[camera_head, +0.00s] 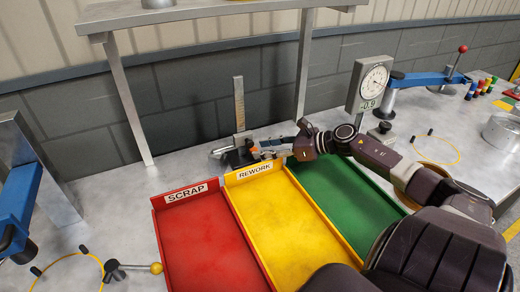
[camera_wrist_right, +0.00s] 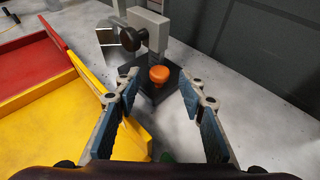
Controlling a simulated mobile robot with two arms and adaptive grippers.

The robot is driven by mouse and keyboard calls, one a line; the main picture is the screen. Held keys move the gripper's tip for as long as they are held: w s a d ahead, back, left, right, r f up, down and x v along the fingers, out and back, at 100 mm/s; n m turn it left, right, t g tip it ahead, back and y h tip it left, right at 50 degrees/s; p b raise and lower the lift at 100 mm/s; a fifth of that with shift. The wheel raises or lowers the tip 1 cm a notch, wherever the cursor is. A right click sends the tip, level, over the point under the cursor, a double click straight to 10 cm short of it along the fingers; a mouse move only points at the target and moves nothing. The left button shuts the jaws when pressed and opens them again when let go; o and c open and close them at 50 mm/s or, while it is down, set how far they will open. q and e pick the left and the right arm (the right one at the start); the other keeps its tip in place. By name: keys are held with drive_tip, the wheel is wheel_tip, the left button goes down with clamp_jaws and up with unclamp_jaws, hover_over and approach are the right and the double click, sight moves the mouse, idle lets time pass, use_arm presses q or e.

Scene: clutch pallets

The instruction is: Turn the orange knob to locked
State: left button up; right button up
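The orange knob (camera_wrist_right: 158,75) sits on the dark base of a measuring stand (camera_head: 239,108) with an upright scale, at the back of the table behind the trays. The stand's black clamp knob and grey post show in the right wrist view (camera_wrist_right: 150,42). My right gripper (camera_head: 268,147) reaches in from the right, low beside the stand's base. In the right wrist view its two blue-padded fingers (camera_wrist_right: 160,92) are spread apart. The knob shows between and just beyond their tips, with no contact visible. The knob's lock marking cannot be read. My left gripper is out of view.
Red SCRAP (camera_head: 205,240), yellow REWORK (camera_head: 285,225) and green (camera_head: 335,190) trays lie in front of the stand. A dial gauge (camera_head: 371,84) stands to the right. A metal shelf (camera_head: 210,10) spans above.

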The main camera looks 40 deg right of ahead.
sight(253, 150)
drive_tip(key=shift+x, duration=0.9)
drive_tip(key=shift+c, duration=0.5)
clamp_jaws()
drive_tip(key=shift+a+r+p, duration=0.1)
drive_tip(key=shift+r+p, duration=0.1)
drive_tip(key=shift+p, duration=0.6)
drive_tip(key=m+h+p, duration=0.3)
drive_tip(key=p, duration=0.4)
drive_tip(key=a+m+t+h+p, duration=0.1)
drive_tip(key=m+h+p, duration=0.3)
drive_tip(key=p, duration=0.4)
drive_tip(key=shift+s+a+r+h, duration=0.1)
drive_tip(key=shift+a+h, duration=0.1)
drive_tip(key=shift+h, duration=0.1)
drive_tip(key=m+h, duration=0.1)
drive_tip(key=m+h+p, duration=0.1)
drive_tip(key=shift+a+h, duration=0.25)
drive_tip(key=shift+h, duration=0.05)
drive_tip(key=shift+a+f+m+g+h+p, duration=0.15)
drive_tip(key=shift+m+g+h, duration=0.25)
drive_tip(key=shift+m+h, duration=0.25)
drive_tip(key=shift+f+m+g+h+p, duration=0.15)
drive_tip(key=shift+m+g+h, duration=0.25)
drive_tip(key=shift+m+h, duration=0.45)
